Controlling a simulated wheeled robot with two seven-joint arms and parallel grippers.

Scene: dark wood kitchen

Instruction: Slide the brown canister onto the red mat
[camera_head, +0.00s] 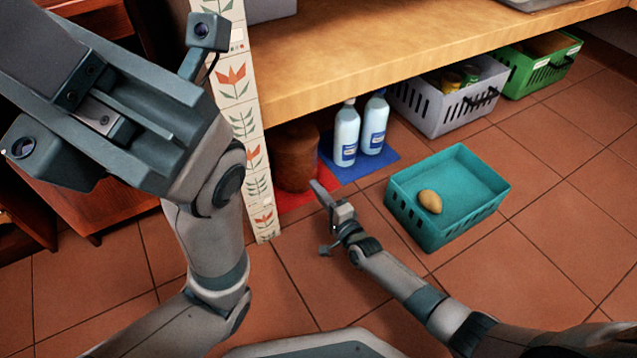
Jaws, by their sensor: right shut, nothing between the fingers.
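The brown canister (295,158) stands upright under the wooden counter, just right of the tiled post. Red mat (288,203) shows in front of its base and to its right, so its base appears to be over the mat. The back and left of the mat are hidden. My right gripper (318,191) is shut and empty, low in front of the mat and right of the canister, apparently apart from it. My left gripper (105,105) is large in the upper left foreground, well away from the canister; its finger opening cannot be made out.
Two white-and-blue bottles (346,135) stand on a blue mat (390,160) beside the red mat. A teal basket (410,214) holding a potato-like item (430,201) is right of my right gripper. Grey (440,118) and green (515,82) baskets stand farther right. The tiled post (262,190) borders the left.

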